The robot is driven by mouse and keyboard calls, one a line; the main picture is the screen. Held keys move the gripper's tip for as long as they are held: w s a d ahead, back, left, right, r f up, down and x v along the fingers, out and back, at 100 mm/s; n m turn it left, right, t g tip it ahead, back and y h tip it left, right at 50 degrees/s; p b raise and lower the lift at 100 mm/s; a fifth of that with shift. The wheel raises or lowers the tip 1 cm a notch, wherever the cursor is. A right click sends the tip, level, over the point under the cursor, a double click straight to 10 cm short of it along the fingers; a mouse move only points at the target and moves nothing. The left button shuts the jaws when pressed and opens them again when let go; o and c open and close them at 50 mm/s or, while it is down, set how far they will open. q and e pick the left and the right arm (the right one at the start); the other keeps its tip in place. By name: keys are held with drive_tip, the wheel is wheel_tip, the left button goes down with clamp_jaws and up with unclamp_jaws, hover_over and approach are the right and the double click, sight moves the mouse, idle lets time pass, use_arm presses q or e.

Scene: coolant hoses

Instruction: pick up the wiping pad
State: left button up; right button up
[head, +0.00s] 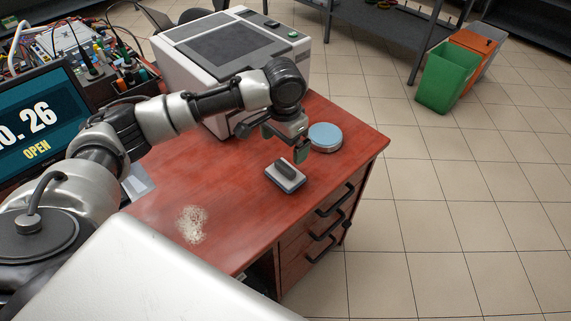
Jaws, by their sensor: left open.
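The wiping pad (286,175) is a small grey block with a darker grip on top. It lies on the red-brown desk (240,205) near the drawer side. My left gripper (299,153) hangs just above and behind the pad, pointing down. It is open, and no contact with the pad can be seen. My right gripper is not in the picture.
A round blue-lidded tin (325,137) stands close to the right of my left gripper. A pale powdery patch (192,224) lies on the desk. A large grey-white machine (232,55) stands behind, and a screen (38,122) at left. The desk's front is clear.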

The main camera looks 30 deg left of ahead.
sight(285, 166)
use_arm(q)
drive_tip(key=f, duration=0.3)
drive_tip(key=shift+s+d, duration=0.15)
drive_tip(key=shift+s, duration=0.1)
drive_tip(key=shift+f, duration=0.35)
wheel_tip(285, 166, down, 4)
drive_tip(key=shift+r, duration=0.2)
drive_tip(key=shift+f, duration=0.35)
drive_tip(key=shift+w+f, duration=0.1)
drive_tip(key=shift+f, duration=0.1)
drive_tip(key=c, duration=0.4)
drive_tip(key=shift+c, duration=0.6)
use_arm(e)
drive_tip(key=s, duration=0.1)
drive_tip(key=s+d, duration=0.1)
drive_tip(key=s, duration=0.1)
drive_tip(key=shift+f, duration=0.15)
use_arm(q)
drive_tip(key=shift+r, duration=0.2)
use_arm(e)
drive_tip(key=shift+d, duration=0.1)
